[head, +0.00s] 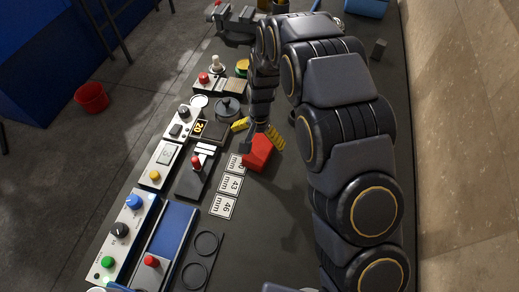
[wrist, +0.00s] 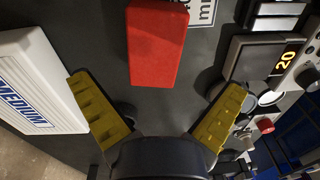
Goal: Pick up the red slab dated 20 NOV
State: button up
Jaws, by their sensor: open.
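A red slab (head: 258,153) lies on the dark bench beside the white size cards in the head view. In the wrist view my gripper (wrist: 160,84) is empty, with the slab centred ahead of the gap between the fingertips. The slab appears apart from both fingers.
A dark device with a yellow "20" display (wrist: 285,62) stands right of the slab in the wrist view. A white case marked MEDIUM (wrist: 42,82) is close to the left finger. Size cards (head: 230,184) and control boxes with knobs (head: 120,230) line the bench's left side.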

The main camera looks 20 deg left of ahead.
aim_at(259, 148)
notch_tip(259, 148, down, 6)
jog(key=shift+d+f, duration=0.15)
jog(key=shift+f, duration=0.1)
jog(key=c, duration=1.1)
